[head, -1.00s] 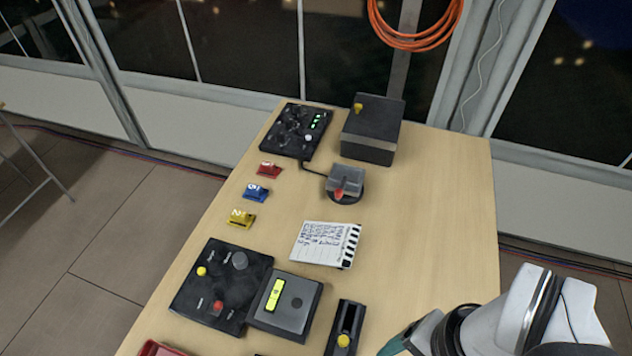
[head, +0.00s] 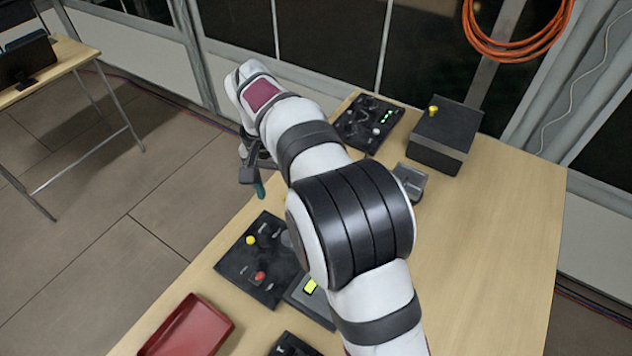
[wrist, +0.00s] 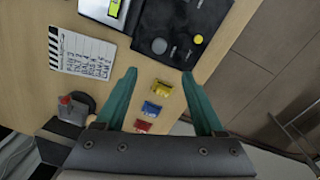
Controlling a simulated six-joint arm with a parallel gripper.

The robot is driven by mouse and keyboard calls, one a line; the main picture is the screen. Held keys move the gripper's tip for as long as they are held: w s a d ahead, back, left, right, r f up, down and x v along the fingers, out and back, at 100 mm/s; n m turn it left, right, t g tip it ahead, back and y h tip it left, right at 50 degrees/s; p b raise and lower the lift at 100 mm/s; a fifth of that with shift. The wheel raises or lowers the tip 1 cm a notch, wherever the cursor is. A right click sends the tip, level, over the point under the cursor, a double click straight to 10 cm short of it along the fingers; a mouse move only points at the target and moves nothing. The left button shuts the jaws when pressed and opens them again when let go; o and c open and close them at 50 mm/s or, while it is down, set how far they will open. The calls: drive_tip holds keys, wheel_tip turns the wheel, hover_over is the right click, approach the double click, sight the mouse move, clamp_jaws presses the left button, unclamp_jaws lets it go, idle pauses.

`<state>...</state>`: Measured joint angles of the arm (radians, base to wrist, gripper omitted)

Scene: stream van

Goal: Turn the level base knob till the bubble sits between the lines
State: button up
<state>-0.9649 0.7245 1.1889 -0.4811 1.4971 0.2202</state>
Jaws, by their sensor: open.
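A grey box with a yellow-green window (head: 310,287), which looks like the level base, stands beside the black knob panel in the head view, partly hidden behind my arm. My gripper (wrist: 159,78) is open and empty. In the wrist view its green fingers are spread above the table, near the yellow, blue and red pieces. The head view shows it (head: 258,186) at the table's left side.
The black panel (head: 236,270) has several knobs. A yellow piece (wrist: 176,88), blue piece (wrist: 151,107) and red piece (wrist: 143,126) lie near a slate (wrist: 85,54). A red tray (head: 190,330) is at front left. A dark box (head: 443,135) stands at the back.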

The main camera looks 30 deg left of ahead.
sight(287, 233)
drive_tip(key=f, duration=1)
drive_tip(key=d+f, duration=0.1)
drive_tip(key=f, duration=0.4)
drive_tip(key=shift+w, duration=0.15)
drive_tip(key=shift+c, duration=0.3)
